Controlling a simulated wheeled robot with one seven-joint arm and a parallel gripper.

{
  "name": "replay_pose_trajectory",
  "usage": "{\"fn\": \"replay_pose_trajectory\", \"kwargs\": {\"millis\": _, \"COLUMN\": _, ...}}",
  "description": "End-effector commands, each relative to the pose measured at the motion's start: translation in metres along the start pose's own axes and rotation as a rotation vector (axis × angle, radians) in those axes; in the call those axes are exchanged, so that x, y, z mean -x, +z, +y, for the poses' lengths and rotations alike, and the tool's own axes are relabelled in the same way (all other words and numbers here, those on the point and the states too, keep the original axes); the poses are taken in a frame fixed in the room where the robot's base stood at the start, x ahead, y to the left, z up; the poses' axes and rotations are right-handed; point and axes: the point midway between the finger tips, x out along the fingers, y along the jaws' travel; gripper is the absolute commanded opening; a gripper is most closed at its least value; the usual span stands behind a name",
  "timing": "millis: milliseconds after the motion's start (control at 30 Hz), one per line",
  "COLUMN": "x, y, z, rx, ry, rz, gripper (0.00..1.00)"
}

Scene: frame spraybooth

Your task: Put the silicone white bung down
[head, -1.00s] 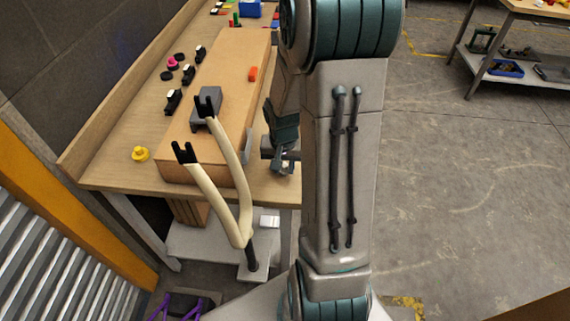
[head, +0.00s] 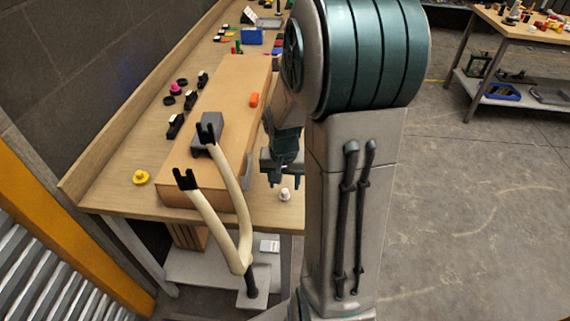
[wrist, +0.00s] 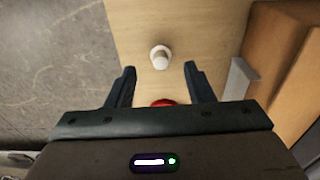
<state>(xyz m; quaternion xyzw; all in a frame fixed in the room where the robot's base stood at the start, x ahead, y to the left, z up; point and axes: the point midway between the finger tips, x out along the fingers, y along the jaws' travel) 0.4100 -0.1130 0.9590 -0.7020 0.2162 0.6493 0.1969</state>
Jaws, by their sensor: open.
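The white bung (head: 285,195) stands on the wooden bench top near its front right corner. In the wrist view the bung (wrist: 160,57) is on the bare wood, ahead of the fingertips and apart from them. My gripper (head: 284,180) is above the bench in the head view, close to the bung. In the wrist view my gripper (wrist: 159,80) has its two dark fingers spread wide with nothing held between them. A red thing (wrist: 162,103) shows low between the finger bases, mostly hidden.
A large cardboard-brown box (head: 215,100) lies along the bench, left of my gripper, with an orange piece (head: 254,99) on it. A forked cream stand (head: 232,215) rises in front of the bench. A yellow piece (head: 141,177) sits at the bench's left.

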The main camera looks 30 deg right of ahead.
Motion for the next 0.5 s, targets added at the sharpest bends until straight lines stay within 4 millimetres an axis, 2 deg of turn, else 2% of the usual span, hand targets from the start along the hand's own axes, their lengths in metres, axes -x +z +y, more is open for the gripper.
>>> {"fn": "replay_pose_trajectory", "kwargs": {"millis": 33, "x": 0.012, "y": -0.001, "z": 0.0, "rx": 0.0, "ry": -0.002, "rz": 0.005, "gripper": 0.48}}
{"fn": "replay_pose_trajectory", "kwargs": {"millis": 200, "x": 0.043, "y": 0.0, "z": 0.0, "rx": 0.0, "ry": -0.002, "rz": 0.004, "gripper": 0.48}}
{"fn": "replay_pose_trajectory", "kwargs": {"millis": 300, "x": 0.057, "y": 0.0, "z": 0.0, "rx": 0.0, "ry": -0.001, "rz": 0.002, "gripper": 0.48}}
{"fn": "replay_pose_trajectory", "kwargs": {"millis": 500, "x": 0.073, "y": 0.003, "z": -0.002, "rx": 0.01, "ry": -0.002, "rz": 0.003, "gripper": 0.48}}
